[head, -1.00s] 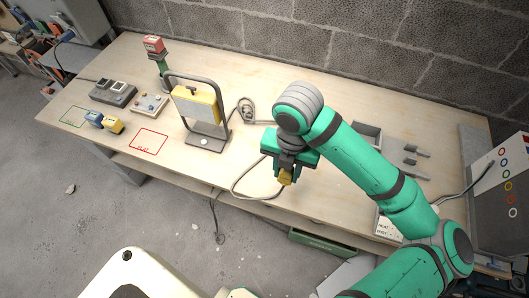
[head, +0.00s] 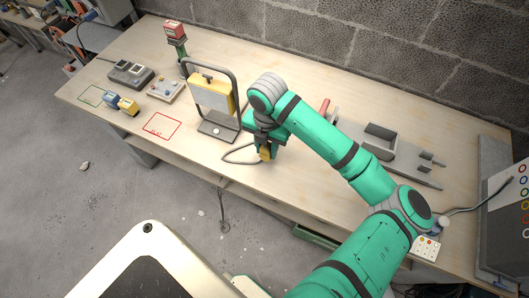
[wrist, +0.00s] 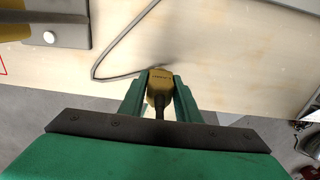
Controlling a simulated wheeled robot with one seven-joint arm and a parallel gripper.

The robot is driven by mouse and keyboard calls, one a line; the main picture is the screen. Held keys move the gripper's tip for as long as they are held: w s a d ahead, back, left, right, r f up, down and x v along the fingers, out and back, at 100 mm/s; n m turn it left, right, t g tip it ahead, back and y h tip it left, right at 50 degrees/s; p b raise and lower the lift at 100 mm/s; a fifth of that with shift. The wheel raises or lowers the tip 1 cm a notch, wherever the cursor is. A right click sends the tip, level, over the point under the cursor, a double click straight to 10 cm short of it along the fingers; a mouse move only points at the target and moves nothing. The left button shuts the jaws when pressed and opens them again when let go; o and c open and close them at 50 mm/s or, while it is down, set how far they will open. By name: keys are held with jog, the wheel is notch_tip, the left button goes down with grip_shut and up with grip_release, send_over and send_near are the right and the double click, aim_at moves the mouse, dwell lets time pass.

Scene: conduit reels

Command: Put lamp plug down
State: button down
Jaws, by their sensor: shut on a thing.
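My gripper (head: 265,152) is shut on the yellow lamp plug (head: 265,154), near the front edge of the workbench. In the wrist view the plug (wrist: 160,88) sits between the two green fingers, over the bench's front edge. I cannot tell its exact height above the wood. Its grey cable (head: 235,158) loops left towards the yellow work lamp (head: 210,97), which stands upright on a dark base. A red outlined square (head: 162,126) with lettering is on the bench left of the lamp.
Left on the bench are a blue and yellow connector pair (head: 121,104), a socket block (head: 130,74) and a button box (head: 165,90). A green outlined square (head: 95,96) is at the far left. Bare wood lies around the red square.

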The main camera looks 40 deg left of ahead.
aim_at(264, 155)
jog(key=shift+w+a+f, duration=0.1)
jog(key=shift+a+f, duration=0.2)
jog(key=shift+f, duration=0.05)
jog(key=shift+a+f, duration=0.15)
jog(key=shift+f, duration=0.8)
jog(key=shift+a+f, duration=0.1)
jog(key=shift+f, duration=0.8)
jog(key=shift+f, duration=0.55)
jog(key=c, duration=1.3)
grip_release()
notch_tip(264, 155, up, 13)
jog(key=shift+r, duration=0.1)
